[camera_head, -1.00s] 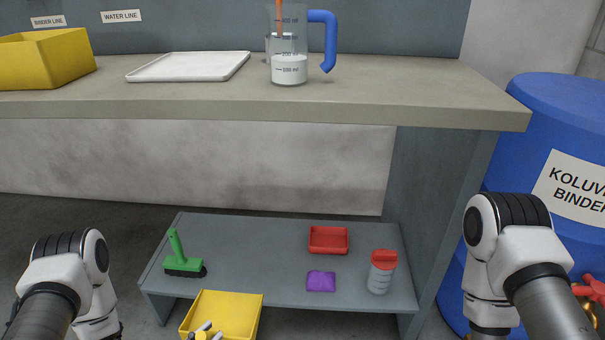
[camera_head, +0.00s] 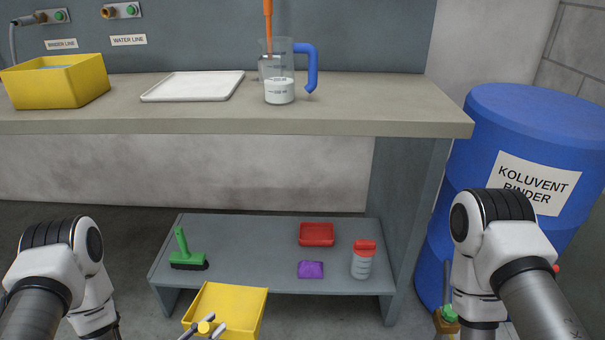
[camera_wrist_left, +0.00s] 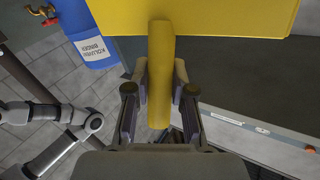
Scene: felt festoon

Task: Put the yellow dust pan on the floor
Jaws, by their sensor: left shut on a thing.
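The yellow dust pan (camera_head: 232,308) is in front of the low grey shelf at the lower left of the head view, held above the floor. Its handle (camera_wrist_left: 160,75) runs between the fingers of my left gripper (camera_wrist_left: 160,92) in the left wrist view, and the gripper is shut on it. In the head view only the tips of the left gripper (camera_head: 205,328) show at the bottom edge. My right arm is at the right, and its gripper is below the picture. Grey floor tiles (camera_wrist_left: 35,150) show in the wrist view.
The low shelf (camera_head: 240,255) bears a green brush (camera_head: 186,252), a red tray (camera_head: 316,234), a purple cloth (camera_head: 310,269) and a red-capped jar (camera_head: 362,260). A blue barrel (camera_head: 430,265) stands right. The workbench (camera_head: 230,122) is above, with a yellow bin (camera_head: 60,88), white tray (camera_head: 192,87) and jug (camera_head: 278,90).

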